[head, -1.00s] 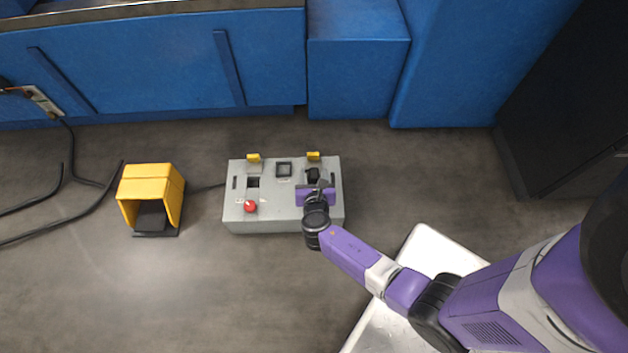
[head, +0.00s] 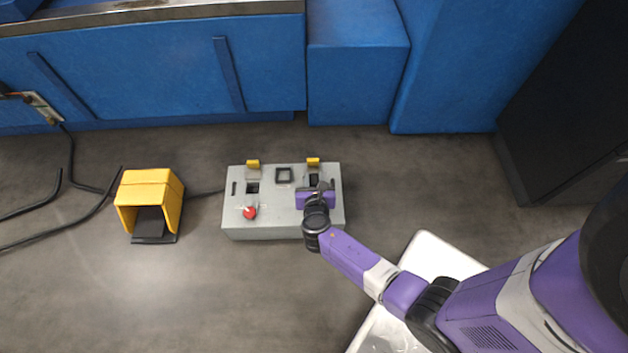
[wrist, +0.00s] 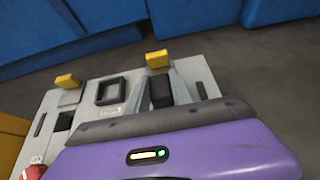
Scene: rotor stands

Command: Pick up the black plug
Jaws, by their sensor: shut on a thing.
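The black plug (wrist: 160,92) shows in the wrist view as a dark block at the right-hand slot of a grey box (head: 270,220), below a yellow tab. My gripper (head: 315,186) is over the right side of that box in the head view. Its jaws are shut on the black plug. In the head view the plug is small, dark and mostly hidden by my gripper. I cannot tell whether it is clear of its slot.
The box also carries two yellow tabs, a square black frame (head: 284,175) and a red knob (head: 249,213). A yellow pedal housing (head: 149,186) stands to the left, with black cables on the floor. Blue cabinets (head: 150,70) line the back. The floor in front is clear.

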